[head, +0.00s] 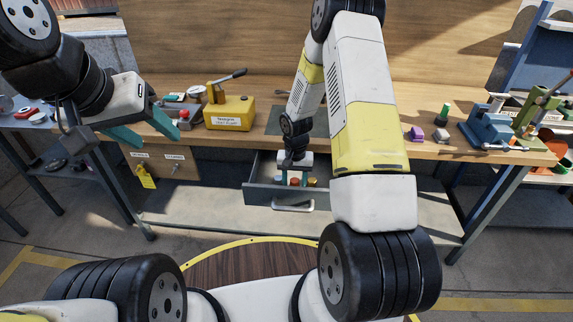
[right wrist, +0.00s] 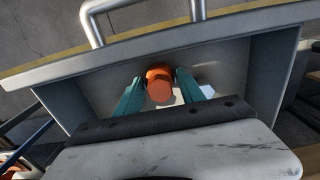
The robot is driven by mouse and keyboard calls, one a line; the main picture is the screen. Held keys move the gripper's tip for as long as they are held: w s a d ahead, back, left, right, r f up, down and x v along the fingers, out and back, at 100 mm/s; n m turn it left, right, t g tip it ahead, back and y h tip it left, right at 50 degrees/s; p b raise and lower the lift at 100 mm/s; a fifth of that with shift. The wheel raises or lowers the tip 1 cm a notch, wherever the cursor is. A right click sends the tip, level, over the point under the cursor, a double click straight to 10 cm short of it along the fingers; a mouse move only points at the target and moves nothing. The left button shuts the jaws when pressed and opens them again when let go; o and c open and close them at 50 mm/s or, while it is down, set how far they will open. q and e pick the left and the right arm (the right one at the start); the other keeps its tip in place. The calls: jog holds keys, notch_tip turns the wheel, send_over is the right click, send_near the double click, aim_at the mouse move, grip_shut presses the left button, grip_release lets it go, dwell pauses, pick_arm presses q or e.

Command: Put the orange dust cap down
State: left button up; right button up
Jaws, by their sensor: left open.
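The orange dust cap (right wrist: 160,92) is between the teal fingertips of my right gripper (right wrist: 159,80), inside the open grey drawer. The fingers appear to touch it on both sides. In the head view my right gripper (head: 294,179) reaches down into the drawer (head: 268,196), with the orange cap small between its fingers. The head view does not show clearly whether the cap rests on the drawer floor. My left gripper (head: 146,130) is open and empty, at the left in front of the workbench.
The wooden workbench (head: 385,150) bears a yellow block with a lever (head: 230,112) and a blue vise (head: 487,125). Another small orange item (head: 312,182) shows in the drawer beside my right gripper. The drawer's handle (head: 294,205) sticks out in front.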

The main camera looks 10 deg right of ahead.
jog(key=shift+o, duration=0.9)
notch_tip(320, 180, up, 12)
notch_tip(320, 180, up, 9)
jog(key=t, duration=0.1)
send_over(295, 180)
jog(key=s, duration=0.2)
jog(key=s+a+r+n+t+y, duration=0.2)
jog(key=s+r+t, duration=0.3)
jog(key=s+r, duration=1.4)
jog(key=shift+s+n, duration=0.9)
jog(key=shift+s, duration=0.3)
jog(key=shift+c, duration=0.2)
